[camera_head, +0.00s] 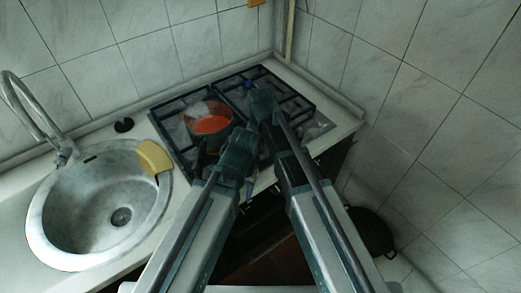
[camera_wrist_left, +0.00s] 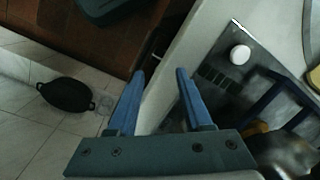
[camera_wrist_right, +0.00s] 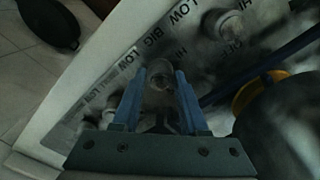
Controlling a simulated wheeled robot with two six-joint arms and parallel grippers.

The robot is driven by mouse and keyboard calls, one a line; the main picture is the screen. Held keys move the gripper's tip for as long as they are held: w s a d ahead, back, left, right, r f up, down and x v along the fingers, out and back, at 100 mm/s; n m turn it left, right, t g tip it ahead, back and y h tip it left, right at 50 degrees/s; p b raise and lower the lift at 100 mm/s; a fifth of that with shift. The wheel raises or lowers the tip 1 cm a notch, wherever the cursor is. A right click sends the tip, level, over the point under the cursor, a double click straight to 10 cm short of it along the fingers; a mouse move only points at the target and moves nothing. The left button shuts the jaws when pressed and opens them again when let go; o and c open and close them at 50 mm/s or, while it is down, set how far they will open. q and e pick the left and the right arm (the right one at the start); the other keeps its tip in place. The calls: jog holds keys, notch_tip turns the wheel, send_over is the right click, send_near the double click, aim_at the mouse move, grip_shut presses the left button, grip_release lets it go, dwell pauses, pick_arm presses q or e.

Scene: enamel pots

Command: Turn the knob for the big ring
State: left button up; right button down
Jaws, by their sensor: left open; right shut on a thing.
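The knob (camera_wrist_right: 160,77) is a round, pale metal knob on the hob's control panel (camera_wrist_right: 118,72), which has LOW, BIG and HI printed around it. My right gripper (camera_wrist_right: 159,88) is shut on this knob, one blue finger on each side. In the head view my right gripper (camera_head: 262,103) is over the hob (camera_head: 308,105), its fingertips hard to make out. My left gripper (camera_wrist_left: 160,78) is open and empty by the counter's front edge. The knob's pointer is too dim to read.
A white knob (camera_wrist_left: 240,54) is right of my left fingers. A yellow sponge (camera_head: 154,157) lies on the rim of the sink (camera_head: 60,205). A dark pan (camera_head: 372,232) is on the floor.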

jog(key=shift+c, duration=2.1)
grip_release()
jog(key=shift+r, duration=0.15)
notch_tip(320, 180, up, 14)
jog(key=p, duration=1.3)
jog(key=shift+f+p, duration=0.25)
jog(key=shift+p, duration=0.15)
jog(key=s+d+n, duration=0.1)
jog(key=s+d, duration=0.5)
jog(key=d, duration=0.3)
jog(key=s+d+n, duration=0.1)
jog(key=s+d, duration=0.4)
jog(key=d, duration=0.3)
jog(key=s+a+f+n+b, duration=0.2)
jog(key=a, duration=0.3)
jog(key=s+a+f+n+h+b, duration=0.1)
jog(key=s+a+f+b, duration=0.1)
jog(key=a, duration=0.4)
jog(key=shift+s+f+n+b, duration=0.3)
jog(key=shift+s+n+b, duration=0.1)
jog(key=shift+s, duration=0.45)
